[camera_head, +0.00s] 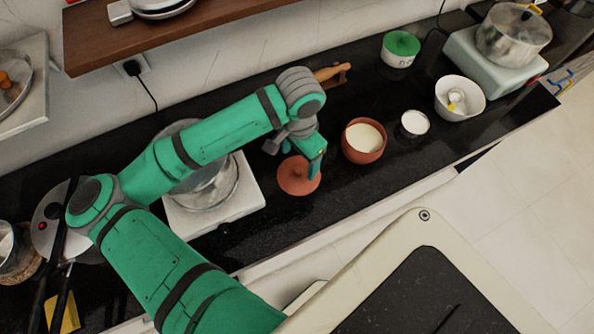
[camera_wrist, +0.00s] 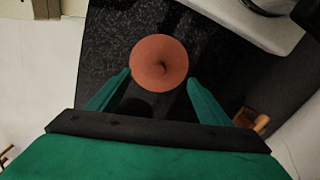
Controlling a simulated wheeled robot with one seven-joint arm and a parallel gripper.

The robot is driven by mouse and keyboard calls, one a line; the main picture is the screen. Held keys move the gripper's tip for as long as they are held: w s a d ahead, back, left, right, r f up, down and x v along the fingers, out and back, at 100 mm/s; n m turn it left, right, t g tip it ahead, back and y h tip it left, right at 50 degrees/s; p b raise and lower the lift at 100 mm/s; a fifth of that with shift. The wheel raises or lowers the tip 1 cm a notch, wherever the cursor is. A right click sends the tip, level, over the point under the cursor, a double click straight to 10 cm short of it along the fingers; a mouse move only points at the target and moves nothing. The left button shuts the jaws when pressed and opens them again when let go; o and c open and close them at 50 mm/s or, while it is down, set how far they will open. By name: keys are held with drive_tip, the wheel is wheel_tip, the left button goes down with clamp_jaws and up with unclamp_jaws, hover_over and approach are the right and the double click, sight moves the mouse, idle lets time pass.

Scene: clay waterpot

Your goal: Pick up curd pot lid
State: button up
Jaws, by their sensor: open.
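The curd pot lid (camera_head: 297,177) is a round terracotta disc lying on the black counter. In the wrist view the lid (camera_wrist: 159,63) shows from above, with a small darker knob at its middle. My gripper (camera_head: 298,153) is over the lid in the head view, with a finger overlapping its upper edge. In the wrist view my gripper (camera_wrist: 159,80) is open, its two green fingers on either side of the lid's near part, with nothing held. The gap in height between fingers and lid is hard to tell. The terracotta curd pot (camera_head: 363,141), filled with white curd, stands uncovered to the right.
A steel pot (camera_head: 205,187) on a white stove (camera_head: 238,213) is close left of the lid. A small white cup (camera_head: 414,123), a white bowl (camera_head: 460,98) and a green-lidded tub (camera_head: 400,49) stand further right. The black counter (camera_head: 330,208) is clear in front of the lid.

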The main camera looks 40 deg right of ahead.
sight(298, 171)
drive_tip(key=shift+s+d+f, duration=0.1)
drive_tip(key=shift+d+f, duration=0.05)
drive_tip(key=shift+f, duration=0.4)
drive_tip(key=f, duration=0.4)
drive_tip(key=shift+s+a, duration=0.1)
drive_tip(key=shift+a, duration=0.1)
drive_tip(key=shift+f, duration=0.5)
drive_tip(key=c, duration=1.7)
drive_tip(key=shift+f, duration=0.1)
clamp_jaws()
drive_tip(key=shift+a, duration=0.1)
